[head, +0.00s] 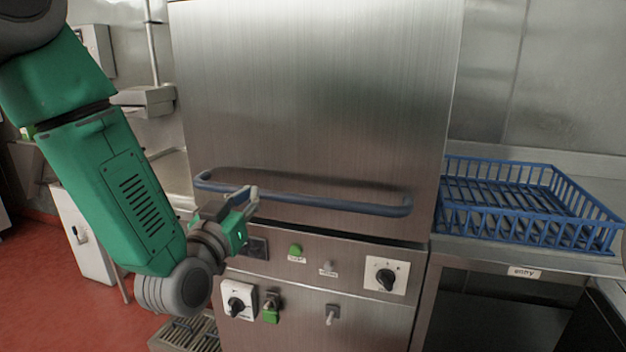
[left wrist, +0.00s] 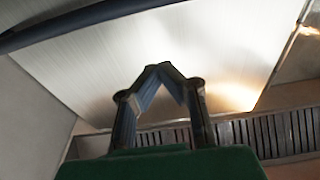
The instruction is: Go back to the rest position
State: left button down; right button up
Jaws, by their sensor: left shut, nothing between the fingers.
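My left gripper (head: 247,197) is in the head view at the end of the green arm from the left. It is shut and empty, in front of the left part of the blue handle bar (head: 330,203) on the steel machine (head: 320,90). I cannot tell whether it touches the bar. In the left wrist view, the fingertips (left wrist: 158,68) meet in a point, with nothing between them. The dark bar (left wrist: 75,22) crosses the upper left of that view, apart from the fingers. My right gripper is in neither view.
Below the bar, a panel holds a green button (head: 295,250), a black knob (head: 386,279) and a white-plated switch (head: 238,300). A blue rack (head: 530,240) stands on the steel counter (head: 490,256) at right. Red floor (head: 60,300) shows at lower left.

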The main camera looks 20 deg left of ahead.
pick_arm(q)
jog(key=s+d+f+g, duration=0.1)
jog(key=s+f+g, duration=0.35)
jog(key=f, duration=0.75)
jog(key=s+f+g, duration=0.4)
jog(key=s+f, duration=0.1)
jog(key=f, duration=0.7)
jog(key=s+a+f+g, duration=0.1)
jog(key=s+f+g, duration=0.4)
jog(key=s, duration=0.8)
jog(key=s+a+f+g, duration=0.1)
jog(key=s+f+g, duration=0.4)
jog(key=s+f, duration=0.6)
jog(key=shift+s+a+g+y, duration=0.3)
jog(key=shift+s+a+g, duration=0.1)
jog(key=shift+s, duration=0.5)
jog(key=shift+f, duration=0.1)
